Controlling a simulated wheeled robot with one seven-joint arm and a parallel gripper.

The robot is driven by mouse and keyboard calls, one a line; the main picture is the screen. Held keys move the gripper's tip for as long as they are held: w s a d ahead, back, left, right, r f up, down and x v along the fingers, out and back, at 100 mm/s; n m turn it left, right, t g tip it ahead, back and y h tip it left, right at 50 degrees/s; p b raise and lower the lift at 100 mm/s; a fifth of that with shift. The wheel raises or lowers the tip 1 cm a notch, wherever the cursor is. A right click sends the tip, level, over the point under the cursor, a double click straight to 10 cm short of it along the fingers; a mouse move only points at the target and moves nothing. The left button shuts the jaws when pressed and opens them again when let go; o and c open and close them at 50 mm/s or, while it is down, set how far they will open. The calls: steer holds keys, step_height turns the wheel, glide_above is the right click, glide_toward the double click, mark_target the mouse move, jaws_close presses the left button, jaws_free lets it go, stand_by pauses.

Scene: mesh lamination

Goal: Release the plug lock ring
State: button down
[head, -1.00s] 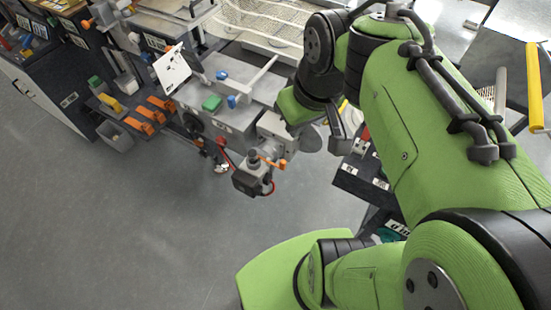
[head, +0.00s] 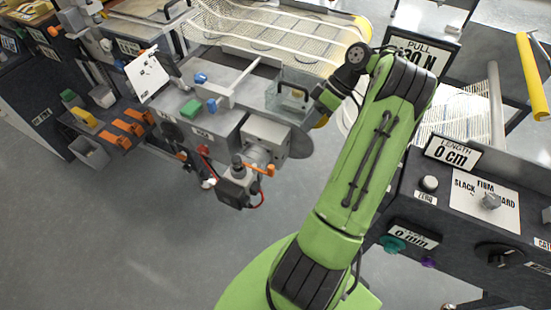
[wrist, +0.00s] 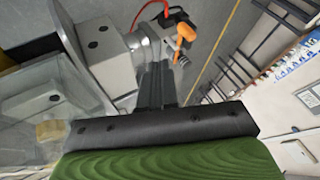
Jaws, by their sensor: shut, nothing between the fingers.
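A grey round collar (head: 257,158), which looks like the plug lock ring, sits on the end of a grey block on the machine. An orange lever (head: 266,170) and a dark plug box (head: 236,187) with a red cable are beside it. In the wrist view the collar (wrist: 150,45) is partly hidden behind my gripper (wrist: 157,68), and the orange lever (wrist: 184,34) is above and right of the fingertips. My gripper's dark fingers are together and empty; I cannot tell whether they touch the collar. In the head view the fingers are not clearly visible.
A clear box (head: 290,97) stands on the machine top close to my wrist. A green block (head: 191,107) lies on the grey top. A dark control panel (head: 430,212) with knobs and displays is at the right. Open floor (head: 110,235) lies at lower left.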

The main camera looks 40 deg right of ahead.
steer(key=a+f+b, duration=0.8)
steer(key=a, duration=0.1)
steer(key=shift+w+a, duration=0.25)
steer(key=shift+w, duration=0.1)
